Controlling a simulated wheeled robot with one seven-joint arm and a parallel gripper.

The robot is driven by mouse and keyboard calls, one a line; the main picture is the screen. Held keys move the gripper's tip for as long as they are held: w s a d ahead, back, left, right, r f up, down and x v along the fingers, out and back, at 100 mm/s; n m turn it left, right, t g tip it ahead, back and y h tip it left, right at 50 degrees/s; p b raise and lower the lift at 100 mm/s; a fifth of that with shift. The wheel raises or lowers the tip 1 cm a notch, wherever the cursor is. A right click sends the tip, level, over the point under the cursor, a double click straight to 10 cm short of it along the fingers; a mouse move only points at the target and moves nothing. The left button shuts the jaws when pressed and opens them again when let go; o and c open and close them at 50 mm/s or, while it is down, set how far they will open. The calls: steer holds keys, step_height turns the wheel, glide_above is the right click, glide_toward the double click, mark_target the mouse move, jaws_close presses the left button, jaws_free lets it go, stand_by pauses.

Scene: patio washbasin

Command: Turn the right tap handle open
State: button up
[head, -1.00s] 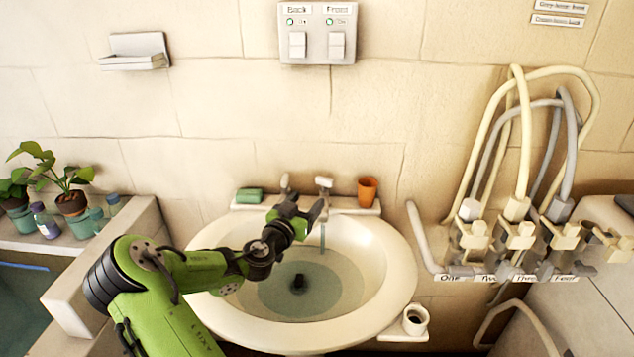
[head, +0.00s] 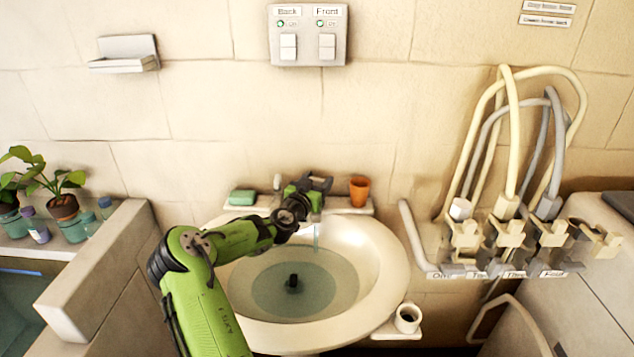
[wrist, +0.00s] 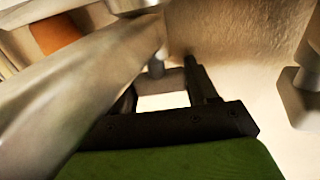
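My gripper (head: 318,184) is at the back rim of the basin, over the place of the right tap, and hides most of that tap and its handle in the head view. In the wrist view its two dark fingers (wrist: 165,88) stand apart with a gap between them. A large pale metal tap part (wrist: 75,95) runs diagonally across the left, very close, covering part of one finger. A small grey piece shows beyond the gap; I cannot tell whether the fingers touch it. The left tap (head: 277,184) stands left of my gripper.
An orange cup (head: 359,191) stands close right of my gripper, and a green soap bar (head: 242,197) lies left on the ledge. The white basin (head: 391,270) holds water. Hoses and valves (head: 510,232) are far right; potted plants (head: 62,205) are left.

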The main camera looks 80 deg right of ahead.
steer(key=shift+c, duration=0.8)
steer(key=shift+s+r+n+t, duration=0.1)
steer(key=shift+s+n+t, duration=0.1)
steer(key=shift+n+t, duration=1.2)
steer(key=n+t+p, duration=0.1)
steer(key=t+p, duration=0.2)
steer(key=shift+r, duration=0.15)
steer(key=shift+w+f+n+t+p, duration=0.25)
steer(key=shift+n+t+p, duration=0.15)
steer(key=shift+t+p, duration=0.35)
steer(key=o, duration=0.7)
